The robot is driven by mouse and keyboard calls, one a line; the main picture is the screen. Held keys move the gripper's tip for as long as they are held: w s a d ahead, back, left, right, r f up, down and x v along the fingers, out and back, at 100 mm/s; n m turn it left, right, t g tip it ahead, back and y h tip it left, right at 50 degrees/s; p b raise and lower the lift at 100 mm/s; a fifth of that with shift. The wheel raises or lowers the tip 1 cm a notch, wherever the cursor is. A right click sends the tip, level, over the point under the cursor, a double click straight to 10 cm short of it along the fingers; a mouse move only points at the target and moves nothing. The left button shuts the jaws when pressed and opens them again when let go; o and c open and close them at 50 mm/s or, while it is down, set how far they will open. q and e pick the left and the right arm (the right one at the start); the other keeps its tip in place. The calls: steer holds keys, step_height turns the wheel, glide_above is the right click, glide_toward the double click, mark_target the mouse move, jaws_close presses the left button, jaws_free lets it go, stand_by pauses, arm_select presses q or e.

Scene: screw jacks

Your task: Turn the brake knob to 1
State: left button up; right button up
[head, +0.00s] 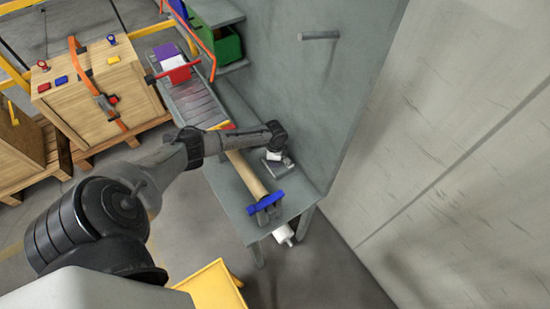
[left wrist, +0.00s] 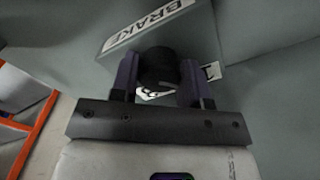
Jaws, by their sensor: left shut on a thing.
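The brake knob (left wrist: 158,66) is dark and round, and sits on a grey panel below a white BRAKE label (left wrist: 150,24) in the left wrist view. A small white mark, seemingly a 1, is on the panel to the knob's right (left wrist: 213,71). Another white mark shows below the knob, partly covered. My left gripper (left wrist: 158,84) has one finger on each side of the knob and is shut on it. In the head view my left gripper (head: 279,157) is at the grey box (head: 278,170) on the bench, and the knob is hidden there. My right gripper is not in view.
A wooden roller (head: 246,174) with a blue end piece (head: 266,203) lies on the bench beside my left arm. A grey wall (head: 300,95) rises behind the box. A wooden crate (head: 95,85) stands at the left. A yellow object (head: 213,287) is at the bottom.

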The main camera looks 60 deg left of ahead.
arm_select(q)
steer(key=o, duration=0.9)
steer(key=shift+o, duration=0.2)
steer(key=shift+r, duration=0.1)
step_height(320, 180, up, 14)
steer(key=p, duration=0.2)
steer(key=shift+f, duration=0.2)
